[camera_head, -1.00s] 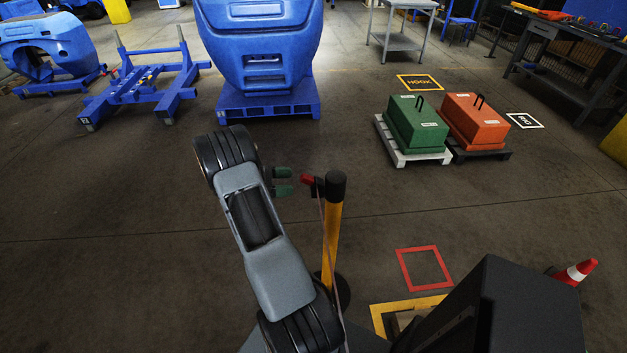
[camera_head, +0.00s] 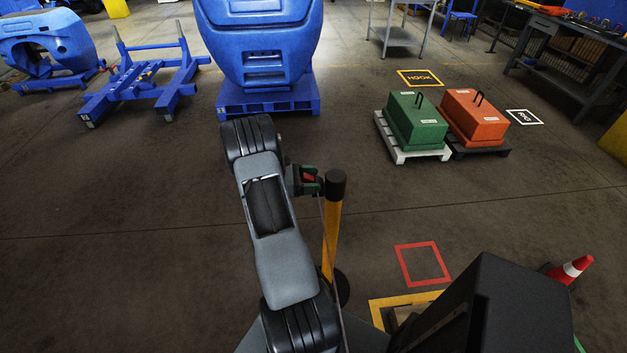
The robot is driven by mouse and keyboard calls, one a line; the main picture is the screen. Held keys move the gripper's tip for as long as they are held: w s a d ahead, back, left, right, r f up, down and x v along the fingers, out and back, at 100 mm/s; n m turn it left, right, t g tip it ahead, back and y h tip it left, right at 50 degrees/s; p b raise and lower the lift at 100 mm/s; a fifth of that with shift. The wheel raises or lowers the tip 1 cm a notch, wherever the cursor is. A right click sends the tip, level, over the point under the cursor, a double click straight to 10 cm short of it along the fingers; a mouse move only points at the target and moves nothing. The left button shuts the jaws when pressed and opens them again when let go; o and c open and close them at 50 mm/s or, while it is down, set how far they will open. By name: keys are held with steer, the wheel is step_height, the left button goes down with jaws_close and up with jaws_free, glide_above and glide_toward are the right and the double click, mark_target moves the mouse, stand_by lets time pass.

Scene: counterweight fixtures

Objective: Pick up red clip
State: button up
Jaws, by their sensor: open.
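The red clip (camera_head: 309,178) sits at the side of the black-topped yellow post (camera_head: 332,235), near the post's head. My gripper (camera_head: 311,180), with green fingertips, has come up to the clip from the left. One finger shows above the clip and one below it, so the clip appears between them. The fingers are open. The clip's far side is partly hidden by the fingers and the post head.
A dark cable or strap hangs down along the post. A red floor square (camera_head: 422,264) lies right of the post. Green (camera_head: 417,122) and orange (camera_head: 475,119) weights stand on pallets farther back.

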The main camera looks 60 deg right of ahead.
steer(key=c, duration=1.1)
steer(key=shift+c, duration=0.2)
steer(key=shift+r, duration=0.15)
